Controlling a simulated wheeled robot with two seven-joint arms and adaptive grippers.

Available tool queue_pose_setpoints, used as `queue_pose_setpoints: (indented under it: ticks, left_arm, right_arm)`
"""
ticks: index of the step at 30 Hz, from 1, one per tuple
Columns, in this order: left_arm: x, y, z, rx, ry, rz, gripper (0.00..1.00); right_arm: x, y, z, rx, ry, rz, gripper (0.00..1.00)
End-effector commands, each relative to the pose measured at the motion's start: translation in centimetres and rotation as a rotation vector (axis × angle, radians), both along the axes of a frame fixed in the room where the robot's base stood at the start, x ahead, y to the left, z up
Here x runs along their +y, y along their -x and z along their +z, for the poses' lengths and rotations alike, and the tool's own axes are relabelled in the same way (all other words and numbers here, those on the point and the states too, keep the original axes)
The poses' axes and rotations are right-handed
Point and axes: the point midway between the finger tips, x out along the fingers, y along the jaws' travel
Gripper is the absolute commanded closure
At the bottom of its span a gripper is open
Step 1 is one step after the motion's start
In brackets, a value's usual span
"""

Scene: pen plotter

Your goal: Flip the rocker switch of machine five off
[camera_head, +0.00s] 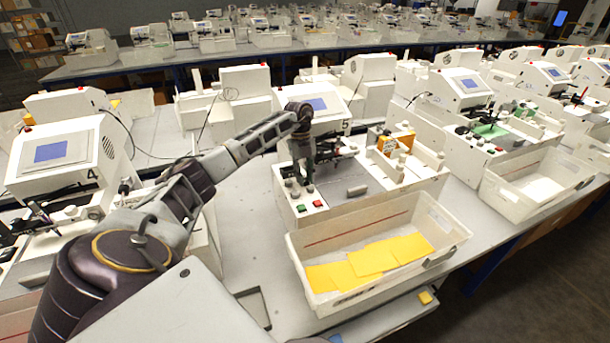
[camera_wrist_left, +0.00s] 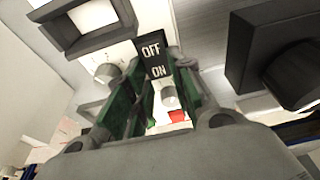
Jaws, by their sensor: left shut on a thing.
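Machine five (camera_head: 360,187) is a white plotter with a blue screen and the number 5 beside it. In the head view my left arm reaches across to its left side, and my left gripper (camera_head: 304,176) points down there, hiding the switch. In the left wrist view the rocker switch (camera_wrist_left: 152,48) is black, with OFF above ON in white letters. My left gripper (camera_wrist_left: 162,78) has its green-padded fingers at either side of the switch's lower part, shut on it. Which way the rocker is tipped, I cannot tell. My right gripper is not in view.
A white bin (camera_head: 440,225) with yellow sheets (camera_head: 370,258) stands in front of machine five. Red and green buttons (camera_head: 309,206) sit near the gripper. Machine four (camera_head: 62,160) stands to the left. Grey knobs (camera_wrist_left: 108,74) flank the switch.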

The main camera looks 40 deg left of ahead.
Motion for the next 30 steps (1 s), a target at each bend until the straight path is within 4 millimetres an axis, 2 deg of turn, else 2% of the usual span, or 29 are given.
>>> queue_pose_setpoints:
  ticks: [7,20,21,26,30]
  left_arm:
    - [0.2,-0.14,0.17,0.03,0.06,0.002,1.0]
    - [0.28,-0.15,0.17,0.038,0.078,0.002,1.0]
    - [0.28,-0.16,0.18,0.038,0.078,0.002,0.74]
    - [0.26,-0.15,0.15,0.037,0.079,0.001,0.55]
    - [0.24,-0.15,0.14,0.038,0.078,0.001,0.55]
  right_arm:
    - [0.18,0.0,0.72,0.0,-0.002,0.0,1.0]
    - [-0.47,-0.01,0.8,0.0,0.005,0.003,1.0]
    - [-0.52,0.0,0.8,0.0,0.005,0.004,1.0]
    - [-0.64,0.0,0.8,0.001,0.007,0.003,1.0]
    - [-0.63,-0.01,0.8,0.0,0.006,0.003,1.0]
